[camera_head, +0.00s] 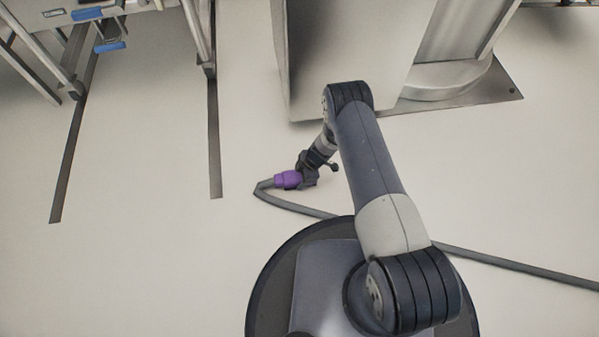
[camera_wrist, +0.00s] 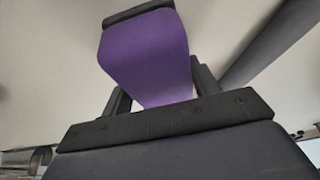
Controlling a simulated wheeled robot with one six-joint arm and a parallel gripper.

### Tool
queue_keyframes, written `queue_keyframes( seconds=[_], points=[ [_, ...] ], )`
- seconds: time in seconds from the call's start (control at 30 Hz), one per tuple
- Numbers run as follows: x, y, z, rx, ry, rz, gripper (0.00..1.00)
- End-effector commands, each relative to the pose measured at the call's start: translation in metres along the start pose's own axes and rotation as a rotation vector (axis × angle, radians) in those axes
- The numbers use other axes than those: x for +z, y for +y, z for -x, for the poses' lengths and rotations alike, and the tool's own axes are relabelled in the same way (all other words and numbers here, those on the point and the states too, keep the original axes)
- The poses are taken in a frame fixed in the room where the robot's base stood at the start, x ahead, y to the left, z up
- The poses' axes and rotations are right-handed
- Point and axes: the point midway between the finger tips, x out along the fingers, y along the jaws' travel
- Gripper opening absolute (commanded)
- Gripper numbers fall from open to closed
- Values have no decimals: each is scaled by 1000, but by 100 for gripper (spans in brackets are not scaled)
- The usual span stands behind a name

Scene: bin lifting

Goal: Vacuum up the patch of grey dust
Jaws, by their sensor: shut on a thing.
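My gripper (camera_head: 303,180) is low over the pale floor and shut on the purple vacuum handle (camera_head: 287,180). A grey hose (camera_head: 309,210) leaves the handle's left end, bends back and runs right across the floor, behind my arm. In the wrist view the purple handle (camera_wrist: 148,60) fills the space between the dark fingers. The hose also shows there as a dark tube (camera_wrist: 272,45) at the upper right. I cannot make out a patch of grey dust in either view.
A large metal cabinet (camera_head: 340,50) stands ahead, with a round-based fixture on a floor plate (camera_head: 465,92) to its right. A metal-legged table (camera_head: 45,62) is at the upper left. Two dark floor strips (camera_head: 214,140) lie left.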

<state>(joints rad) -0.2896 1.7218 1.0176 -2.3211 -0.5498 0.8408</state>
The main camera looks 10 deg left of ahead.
Motion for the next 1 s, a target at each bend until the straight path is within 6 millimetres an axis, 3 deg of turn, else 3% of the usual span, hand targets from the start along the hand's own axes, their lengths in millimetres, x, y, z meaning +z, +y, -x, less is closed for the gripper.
queue_keyframes(
  seconds=[0.23, 0.53, 1.0],
  points=[
    [-1, -24, 2, -5, 1, -2, 37],
    [-1, -34, 2, -2, 0, -1, 37],
    [0, -66, 0, -1, 0, 0, 37]
  ],
)
